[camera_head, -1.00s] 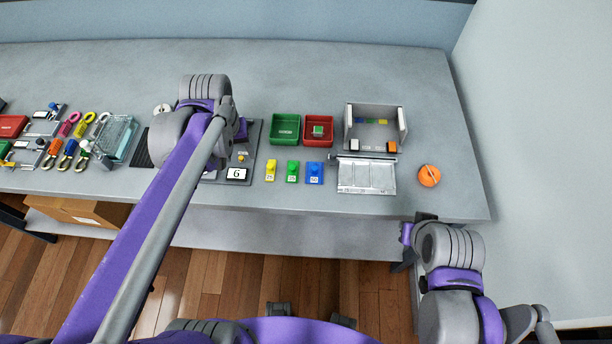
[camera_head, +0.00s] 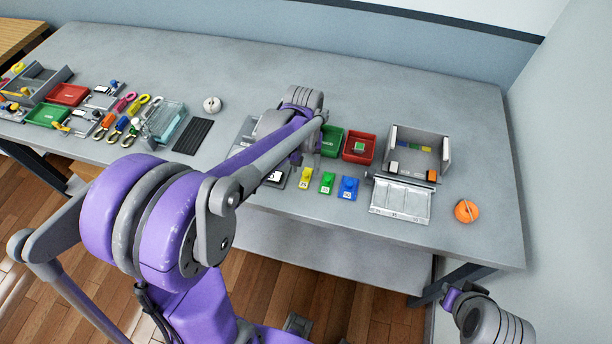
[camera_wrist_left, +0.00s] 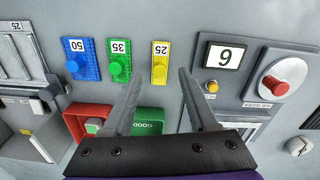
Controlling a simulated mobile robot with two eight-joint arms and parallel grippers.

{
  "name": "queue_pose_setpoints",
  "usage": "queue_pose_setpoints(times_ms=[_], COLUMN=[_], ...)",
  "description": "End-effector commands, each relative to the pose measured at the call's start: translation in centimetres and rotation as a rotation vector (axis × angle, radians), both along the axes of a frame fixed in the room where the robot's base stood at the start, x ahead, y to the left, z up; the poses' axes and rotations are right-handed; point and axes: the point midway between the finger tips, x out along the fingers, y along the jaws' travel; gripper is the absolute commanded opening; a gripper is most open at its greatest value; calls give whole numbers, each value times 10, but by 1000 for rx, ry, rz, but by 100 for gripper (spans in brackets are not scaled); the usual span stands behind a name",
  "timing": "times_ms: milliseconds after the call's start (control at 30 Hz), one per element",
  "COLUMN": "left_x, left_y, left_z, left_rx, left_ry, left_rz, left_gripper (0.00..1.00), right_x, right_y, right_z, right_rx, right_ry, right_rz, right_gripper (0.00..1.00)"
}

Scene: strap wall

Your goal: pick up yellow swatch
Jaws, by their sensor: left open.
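Green (camera_head: 331,140) and red (camera_head: 359,147) trays stand behind the row. A grey walled fixture (camera_head: 447,158) and an orange ball-like object (camera_head: 466,211) are to the right.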

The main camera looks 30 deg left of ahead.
Motion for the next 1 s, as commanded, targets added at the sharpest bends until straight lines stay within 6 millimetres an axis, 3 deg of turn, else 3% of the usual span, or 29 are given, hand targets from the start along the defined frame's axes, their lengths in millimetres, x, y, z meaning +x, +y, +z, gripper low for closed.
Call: queue_pose_setpoints(times_ms=[200,467,800,1000], left_x=[1,1,1,1], left_y=[0,0,0,0], left_z=[-29,-31,-31,-31], left_rx=[0,0,0,0], left_ry=[0,0,0,0], left_rz=[0,0,-1,0], left_gripper=[59,59,0,0], right_x=[0,0,0,0], right_y=[0,0,0,0], right_z=[-1,-1,-1,-1], right_rx=[0,0,0,0], right_ry=[1,1,1,1], right_rz=[0,0,0,0], right_gripper=[10,10,10,10])
